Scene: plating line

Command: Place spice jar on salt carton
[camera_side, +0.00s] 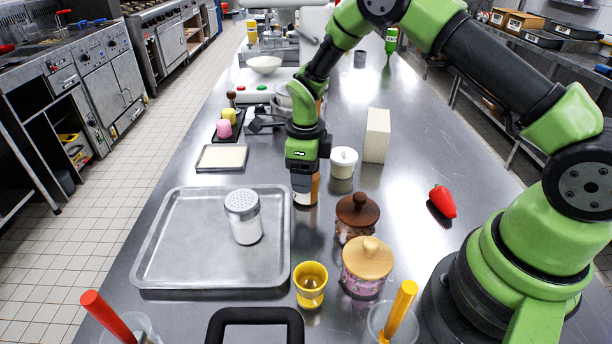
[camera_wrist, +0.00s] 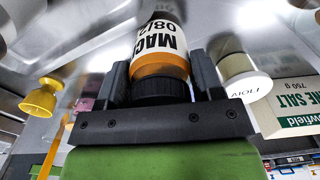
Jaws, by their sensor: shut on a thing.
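The spice jar (camera_side: 311,191) has orange contents, a white label and a black lid. It is also in the wrist view (camera_wrist: 160,62), with its lid between the fingers. My gripper (camera_side: 303,184) points down and is shut on the jar; its fingertips also show in the wrist view (camera_wrist: 160,84). I cannot tell whether the jar touches the table. The salt carton (camera_side: 377,136) is a pale upright box, behind and to the right of my gripper. Its green lettering shows at the right of the wrist view (camera_wrist: 290,105).
A white-lidded aioli tub (camera_side: 343,162) stands between my gripper and the carton. Two lidded jars (camera_side: 357,217) (camera_side: 367,266) and a yellow cup (camera_side: 310,284) stand in front. A metal tray (camera_side: 180,265) with a shaker (camera_side: 243,217) lies left. A red pepper (camera_side: 442,201) lies right.

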